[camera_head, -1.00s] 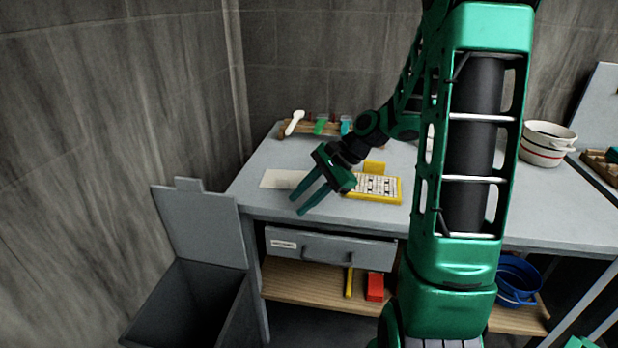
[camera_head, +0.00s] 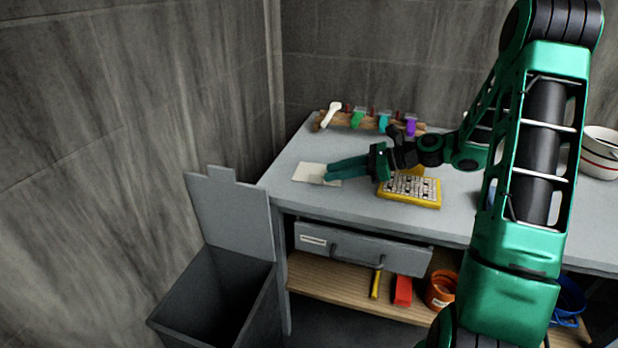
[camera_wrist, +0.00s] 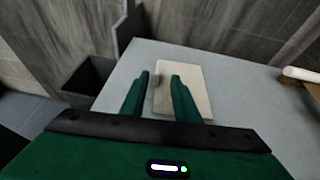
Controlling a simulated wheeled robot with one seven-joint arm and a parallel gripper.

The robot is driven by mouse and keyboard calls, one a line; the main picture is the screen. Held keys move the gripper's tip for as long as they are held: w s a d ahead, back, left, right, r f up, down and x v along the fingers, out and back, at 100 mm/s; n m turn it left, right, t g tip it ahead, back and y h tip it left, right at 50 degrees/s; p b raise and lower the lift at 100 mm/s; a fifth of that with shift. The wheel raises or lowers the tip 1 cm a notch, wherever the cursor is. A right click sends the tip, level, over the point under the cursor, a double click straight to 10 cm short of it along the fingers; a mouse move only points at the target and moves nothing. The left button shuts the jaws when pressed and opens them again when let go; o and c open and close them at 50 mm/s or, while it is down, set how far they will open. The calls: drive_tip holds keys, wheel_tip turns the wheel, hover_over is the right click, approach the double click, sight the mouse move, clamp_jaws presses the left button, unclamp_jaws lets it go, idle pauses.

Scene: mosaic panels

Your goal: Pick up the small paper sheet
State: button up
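The small paper sheet (camera_head: 308,172) is a pale cream rectangle lying flat near the left end of the grey bench top. It also shows in the wrist view (camera_wrist: 188,85), partly covered by the fingers. My gripper (camera_head: 328,171) is green and points left, with its fingertips over the sheet. In the wrist view the fingers (camera_wrist: 160,80) are apart with nothing between them that they hold. One finger lies over the sheet and the other by its left edge. I cannot tell how high the fingertips are above the paper.
A yellow-framed mosaic panel (camera_head: 412,203) lies right of my gripper. A wooden rack (camera_head: 375,123) with coloured tools stands behind. A grey bin (camera_head: 215,302) with its lid up stands left of the bench. A drawer (camera_head: 360,249) sits below the top.

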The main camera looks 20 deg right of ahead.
sight(319, 169)
drive_tip(key=shift+x, duration=2.7)
drive_tip(key=shift+s+a+r, duration=0.1)
clamp_jaws()
